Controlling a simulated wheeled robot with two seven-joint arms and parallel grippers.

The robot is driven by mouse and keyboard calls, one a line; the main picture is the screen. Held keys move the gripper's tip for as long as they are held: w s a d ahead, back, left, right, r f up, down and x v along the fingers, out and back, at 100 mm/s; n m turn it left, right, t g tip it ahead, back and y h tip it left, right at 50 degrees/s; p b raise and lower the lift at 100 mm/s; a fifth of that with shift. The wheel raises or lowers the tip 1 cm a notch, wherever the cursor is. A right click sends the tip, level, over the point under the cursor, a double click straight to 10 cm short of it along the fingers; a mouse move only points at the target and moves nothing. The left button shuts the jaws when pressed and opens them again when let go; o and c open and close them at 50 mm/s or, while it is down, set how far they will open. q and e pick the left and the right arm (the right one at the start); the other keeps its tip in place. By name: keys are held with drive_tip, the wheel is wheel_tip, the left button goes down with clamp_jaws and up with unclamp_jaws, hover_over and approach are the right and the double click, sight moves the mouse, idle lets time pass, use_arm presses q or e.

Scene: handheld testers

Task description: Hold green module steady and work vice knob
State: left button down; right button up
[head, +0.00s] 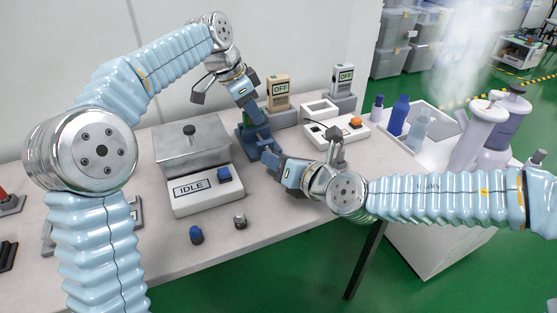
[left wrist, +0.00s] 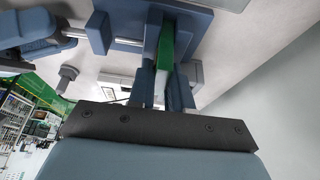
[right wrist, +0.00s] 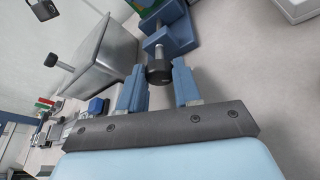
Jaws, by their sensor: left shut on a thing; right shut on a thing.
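The blue vice (head: 245,132) stands on the bench, below my left gripper. My left gripper (head: 252,110) reaches down over it. In the left wrist view the green module (left wrist: 165,45) lies between its fingers, which are shut on it; the module is upright in the vice jaws (left wrist: 100,33). In the head view the module is hidden. My right gripper (head: 270,152) comes from the right at bench height. In the right wrist view its fingers are shut on the black vice knob (right wrist: 158,72) near their tips. The knob sits at the end of the vice screw.
A lidded tester marked IDLE (head: 195,185) stands left of the vice. Two testers marked OFF (head: 278,88) are behind it. A white box with an orange button (head: 355,123) is close to my right arm. Bottles (head: 400,115) stand farther right. A blue-topped cylinder (head: 196,235) is at the front.

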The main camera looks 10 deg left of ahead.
drive_tip(key=shift+f+m+y, duration=0.1)
drive_tip(key=shift+m+y, duration=0.2)
drive_tip(key=shift+m, duration=0.2)
drive_tip(key=o, duration=0.8)
drive_tip(key=shift+d, duration=0.1)
drive_tip(key=v, duration=1)
drive_tip(key=shift+d, duration=0.15)
drive_tip(key=shift+v, duration=0.9)
